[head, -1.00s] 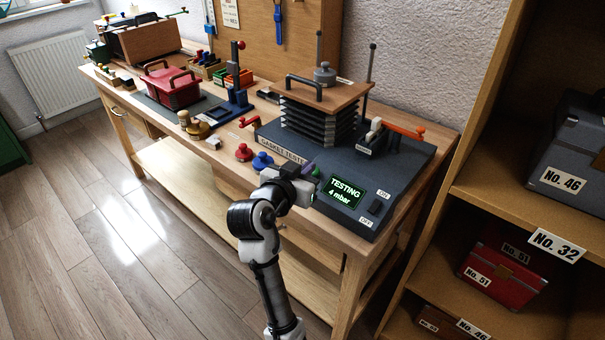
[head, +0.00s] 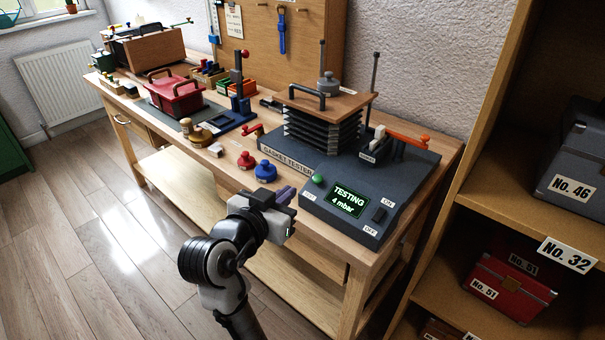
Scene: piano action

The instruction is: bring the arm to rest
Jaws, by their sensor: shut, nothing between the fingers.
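My gripper (head: 287,195) is in the lower middle of the head view, in front of the workbench's front edge. Its fingers are shut with nothing between them. They point to the right, close to the left front corner of the gasket tester (head: 312,198). I see no contact with it. The tester is a dark grey box with a green button (head: 318,180) and a screen (head: 349,200) that reads "TESTING 4 mbar". My arm is bent and reaches up from the bottom edge of the picture.
A red toolbox (head: 178,98) is farther left. A shelf (head: 510,210) with cases stands at the right. The floor at the left is clear.

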